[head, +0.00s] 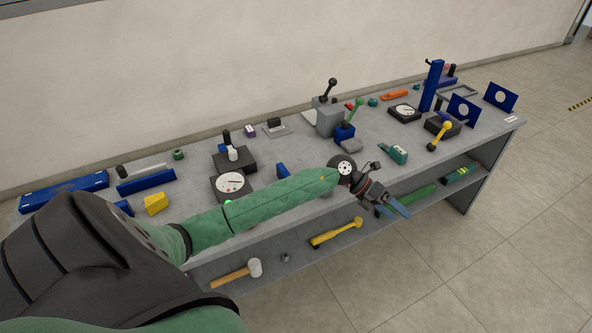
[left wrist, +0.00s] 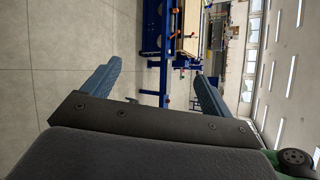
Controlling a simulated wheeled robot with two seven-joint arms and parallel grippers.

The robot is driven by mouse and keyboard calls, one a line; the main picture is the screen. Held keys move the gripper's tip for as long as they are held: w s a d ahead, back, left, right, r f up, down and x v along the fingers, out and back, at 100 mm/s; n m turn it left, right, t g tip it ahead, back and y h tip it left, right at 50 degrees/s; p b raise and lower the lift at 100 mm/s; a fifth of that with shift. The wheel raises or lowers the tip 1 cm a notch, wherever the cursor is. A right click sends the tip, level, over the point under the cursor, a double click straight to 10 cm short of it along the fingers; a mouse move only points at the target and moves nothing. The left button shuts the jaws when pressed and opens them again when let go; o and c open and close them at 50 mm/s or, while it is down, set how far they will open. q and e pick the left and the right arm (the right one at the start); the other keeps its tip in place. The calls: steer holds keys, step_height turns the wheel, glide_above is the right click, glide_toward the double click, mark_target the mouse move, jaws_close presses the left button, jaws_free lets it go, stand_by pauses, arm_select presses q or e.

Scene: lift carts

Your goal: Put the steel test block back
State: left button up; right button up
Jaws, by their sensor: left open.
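My left gripper (head: 392,208) is just off the front edge of the grey bench (head: 385,135), and its blue fingers point right and downward. In the left wrist view my left gripper (left wrist: 155,86) has its fingers wide apart with nothing between them. A grey block (head: 331,119) with a dark lever stands near the middle of the bench top. A small flat grey piece (head: 350,146) lies in front of it. I cannot tell which piece is the steel test block. My left arm hides part of the bench front. My right gripper is not in view.
A black-based dial gauge (head: 404,112) and a tall blue stand (head: 432,86) are at the right of the bench. The lower shelf holds a mallet (head: 237,273) and a yellow hammer (head: 337,232). The floor in front is clear.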

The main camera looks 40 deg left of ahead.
arm_select(q)
steer(key=d+r+n+t+h, duration=0.2)
steer(key=d+n+t+h, duration=0.25)
steer(key=n+t, duration=0.3)
steer(key=s+a+f+n+t+y, duration=0.1)
steer(key=s+a+f+n+y, duration=0.15)
steer(key=f+n+y, duration=0.6)
steer(key=s+a+f+n+t+y, duration=0.15)
steer(key=a+f+n, duration=0.35)
steer(key=f, duration=0.8)
steer(key=s+a+f+n+t+y, duration=0.1)
steer(key=s+a+f+n+y, duration=0.1)
steer(key=f+n+y, duration=0.55)
steer(key=s+a+f+n+g, duration=0.1)
steer(key=s+f+n+g, duration=0.15)
steer(key=s+f, duration=0.55)
steer(key=s+f+n+g, duration=0.25)
steer(key=s+f, duration=0.25)
steer(key=f, duration=0.6)
steer(key=s+d+f+n+g, duration=0.1)
steer(key=s+d+f+g, duration=0.1)
steer(key=s+f, duration=0.4)
steer(key=s+d+f+n+g, duration=0.2)
steer(key=s+f+g, duration=0.2)
steer(key=s, duration=1.1)
step_height(320, 180, down, 2)
steer(key=shift+s+f+g+h, duration=0.2)
steer(key=shift+s+g+h, duration=0.1)
steer(key=shift+s+h, duration=0.1)
